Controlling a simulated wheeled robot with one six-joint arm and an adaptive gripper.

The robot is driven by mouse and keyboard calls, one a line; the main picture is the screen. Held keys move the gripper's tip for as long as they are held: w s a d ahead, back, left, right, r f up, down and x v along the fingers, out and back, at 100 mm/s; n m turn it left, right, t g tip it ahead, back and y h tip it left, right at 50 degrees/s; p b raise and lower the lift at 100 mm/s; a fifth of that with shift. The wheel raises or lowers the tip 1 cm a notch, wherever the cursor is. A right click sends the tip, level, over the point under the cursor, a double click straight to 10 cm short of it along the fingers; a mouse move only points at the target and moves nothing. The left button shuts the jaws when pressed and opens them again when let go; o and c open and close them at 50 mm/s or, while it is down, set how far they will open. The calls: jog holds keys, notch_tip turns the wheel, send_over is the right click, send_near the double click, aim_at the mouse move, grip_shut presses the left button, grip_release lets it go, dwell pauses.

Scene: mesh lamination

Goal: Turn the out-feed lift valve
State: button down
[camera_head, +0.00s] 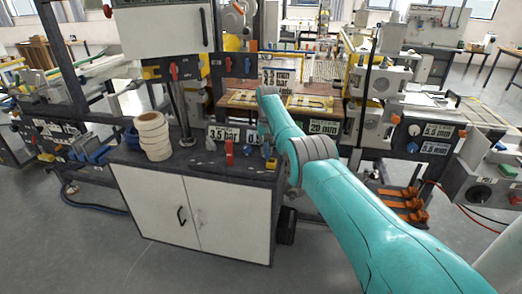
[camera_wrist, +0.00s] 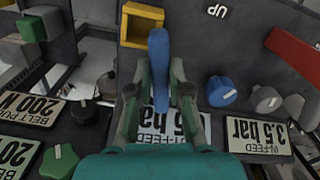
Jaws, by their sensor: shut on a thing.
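A blue lever handle (camera_wrist: 158,62) stands between the two fingers of my gripper (camera_wrist: 158,90) in the wrist view. The fingers are closed on its sides. Its lower end lies between the fingers, above a white label plate (camera_wrist: 175,122) ending in "FEED" and ".5 bar", which the gripper partly covers. I cannot read a valve name on the lever. In the head view my teal arm reaches over the right end of the dark cabinet top (camera_head: 200,165), and my gripper cannot be made out there.
In the wrist view a yellow bracket (camera_wrist: 133,25) is close above the left finger. A blue knob (camera_wrist: 221,91), a grey knob (camera_wrist: 266,99) and a red lever (camera_wrist: 290,46) sit to the right. A black knob (camera_wrist: 83,111) is at left. White rolls (camera_head: 152,136) stand on the cabinet.

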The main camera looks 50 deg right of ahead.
jog(key=n, duration=0.1)
jog(key=d+n, duration=0.1)
jog(key=n, duration=0.2)
jog(key=shift+s+d+n, duration=0.15)
jog(key=shift+s+n, duration=0.25)
dwell(0.4)
jog(key=c, duration=1.1)
grip_release()
jog(key=shift+d, duration=0.1)
notch_tip(320, 180, up, 12)
